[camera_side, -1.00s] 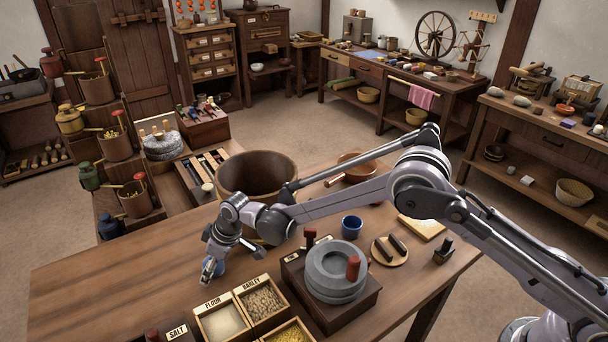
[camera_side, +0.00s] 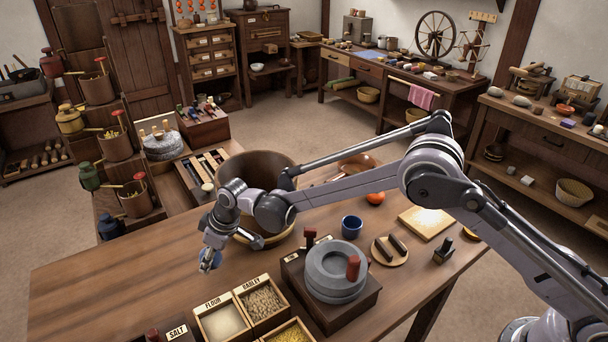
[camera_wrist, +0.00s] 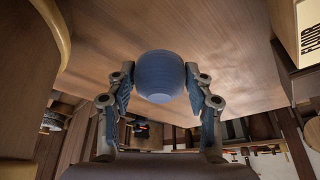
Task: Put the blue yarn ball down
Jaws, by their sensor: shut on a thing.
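The blue yarn ball (camera_wrist: 160,77) sits between both fingers of my gripper (camera_wrist: 160,80) in the wrist view, with a finger pressed on each side of it. In the side view my gripper (camera_side: 209,262) points down over the left part of the wooden table (camera_side: 110,275). There only a little blue of the ball shows, mostly hidden by the fingers. The ball appears to be held above the tabletop, but the exact gap is hard to tell.
A large wooden tub (camera_side: 262,172) stands close behind my gripper. Boxes of flour (camera_side: 222,322) and barley (camera_side: 264,303) are in front, to the right. A grey quern (camera_side: 335,275) and a blue cup (camera_side: 351,226) are farther right. The table's left part is clear.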

